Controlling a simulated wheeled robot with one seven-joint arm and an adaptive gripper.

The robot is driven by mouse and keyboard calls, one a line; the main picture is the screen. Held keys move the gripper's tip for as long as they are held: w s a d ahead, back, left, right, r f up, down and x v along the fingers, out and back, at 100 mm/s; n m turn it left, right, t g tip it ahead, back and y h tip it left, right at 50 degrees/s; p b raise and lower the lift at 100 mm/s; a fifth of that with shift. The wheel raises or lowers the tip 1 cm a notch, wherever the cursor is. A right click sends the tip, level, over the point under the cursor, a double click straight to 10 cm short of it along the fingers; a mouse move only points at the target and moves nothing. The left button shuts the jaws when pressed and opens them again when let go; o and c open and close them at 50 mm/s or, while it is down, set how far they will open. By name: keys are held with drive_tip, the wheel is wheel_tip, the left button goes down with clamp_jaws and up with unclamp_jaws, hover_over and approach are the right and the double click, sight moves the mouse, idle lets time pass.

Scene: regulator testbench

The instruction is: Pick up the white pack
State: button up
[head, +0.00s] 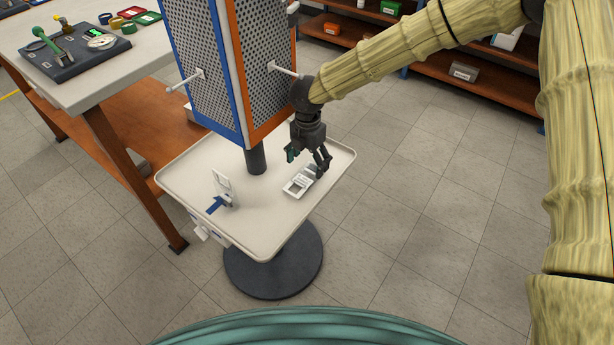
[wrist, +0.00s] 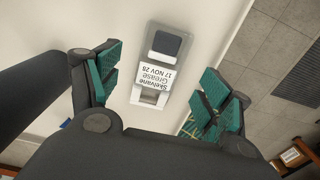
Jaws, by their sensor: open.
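The white pack (head: 299,183) lies on the right part of the round-cornered white tray table (head: 256,244). In the wrist view the pack (wrist: 152,96) has a dark square patch at one end and a printed label reading "Skelvane Grease 17 NOV 28", seen upside down. My gripper (head: 308,160) is open and empty just above the pack. In the wrist view its green-padded fingers are on either side of the pack, with gaps between. I cannot tell the exact height above it.
A perforated panel tower (head: 215,70) with pegs rises from the tray on a dark post (head: 256,158). A small white stand (head: 224,184) with a blue part is on the tray's left. A workbench (head: 75,85) stands left; shelves (head: 440,62) stand behind.

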sight(307, 173)
wheel_tip(307, 173, down, 4)
drive_tip(key=shift+s+f, duration=0.1)
drive_tip(key=shift+f, duration=0.05)
drive_tip(key=shift+c, duration=0.4)
drive_tip(key=c, duration=1)
drive_tip(key=shift+c, duration=0.2)
wheel_tip(307, 173, up, 4)
drive_tip(key=shift+a+r, duration=0.1)
drive_tip(key=s, duration=1.6)
drive_tip(key=shift+a+r, duration=0.15)
drive_tip(key=shift+r, duration=0.3)
